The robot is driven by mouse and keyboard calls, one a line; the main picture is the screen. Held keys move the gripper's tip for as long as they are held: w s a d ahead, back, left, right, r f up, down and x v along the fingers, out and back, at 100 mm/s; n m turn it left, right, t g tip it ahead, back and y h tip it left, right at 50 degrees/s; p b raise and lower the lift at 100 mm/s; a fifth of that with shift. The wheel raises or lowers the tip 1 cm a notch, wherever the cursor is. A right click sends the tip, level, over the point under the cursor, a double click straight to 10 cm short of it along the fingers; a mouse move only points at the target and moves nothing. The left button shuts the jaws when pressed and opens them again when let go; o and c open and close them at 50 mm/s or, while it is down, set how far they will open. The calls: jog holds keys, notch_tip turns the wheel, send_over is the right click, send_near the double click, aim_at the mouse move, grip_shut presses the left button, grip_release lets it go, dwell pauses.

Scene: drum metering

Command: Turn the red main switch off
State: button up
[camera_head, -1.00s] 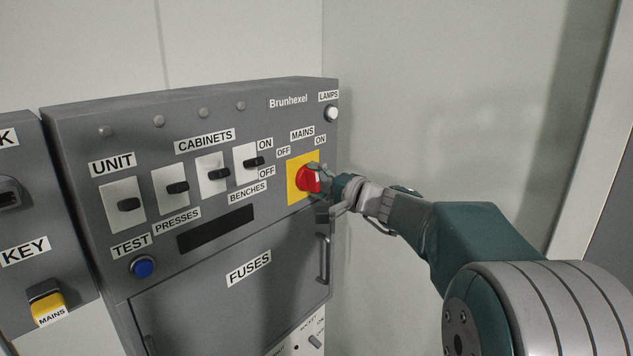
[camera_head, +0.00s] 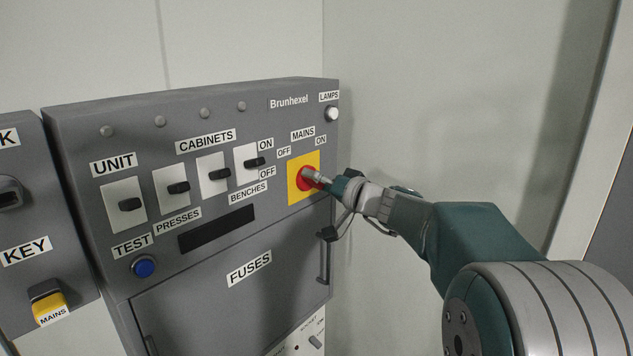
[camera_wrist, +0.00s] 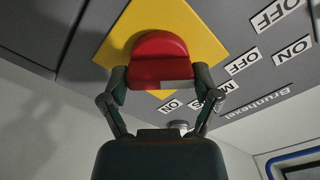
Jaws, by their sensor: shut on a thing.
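The red main switch (camera_head: 304,180) is a knob on a yellow plate (camera_head: 294,190) at the right of the grey panel, under the MAINS label, with OFF at its upper left and ON at its upper right. My gripper (camera_head: 319,177) is at the knob and partly covers it in the head view. In the wrist view the red knob (camera_wrist: 158,60) sits between my two fingers (camera_wrist: 160,84), one on each side, and they are shut on it. The plate looks tilted there. The exact knob angle is hard to read.
Several black toggle switches (camera_head: 178,188) on white plates stand to the left, with a blue TEST button (camera_head: 144,266) below them. A white lamp button (camera_head: 332,114) is above the switch. The fuse door handle (camera_head: 324,260) is below my gripper. A wall is close on the right.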

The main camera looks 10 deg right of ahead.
jog(key=shift+f, duration=0.4)
jog(key=o, duration=1)
jog(key=shift+c, duration=0.2)
jog(key=shift+r, duration=0.1)
jog(key=shift+r, duration=0.1)
jog(key=v, duration=1.2)
jog(key=shift+a, duration=0.1)
